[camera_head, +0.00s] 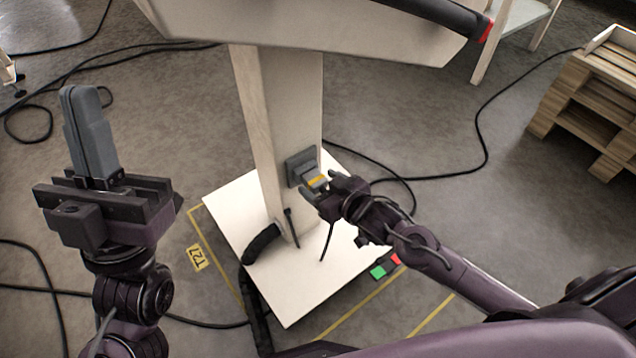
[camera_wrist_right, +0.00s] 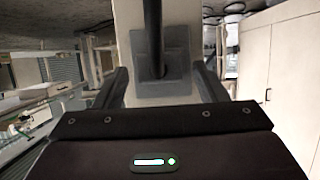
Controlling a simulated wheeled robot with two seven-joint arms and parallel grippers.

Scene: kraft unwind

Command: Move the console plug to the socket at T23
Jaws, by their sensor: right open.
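The console plug (camera_head: 317,182), grey with a yellow band, sits at a grey wall socket (camera_head: 299,165) low on the console's pale post. A dark cable (camera_head: 328,240) hangs below it. My right gripper (camera_head: 322,191) is open, with its fingers at the plug's sides; I cannot tell whether they touch it. In the right wrist view, the grey socket plate (camera_wrist_right: 182,48) and a dark cable (camera_wrist_right: 153,40) show between the open fingers (camera_wrist_right: 162,88). My left gripper (camera_head: 90,130) is raised at the left, fingers together and empty. No T23 marking is visible.
The console post (camera_head: 290,110) stands on a white base plate (camera_head: 300,285), with an overhanging top (camera_head: 320,25) above. A yellow T27 floor label (camera_head: 197,257) lies left of the base. Dark cables (camera_head: 485,130) cross the floor. Wooden pallets (camera_head: 590,105) stand at right.

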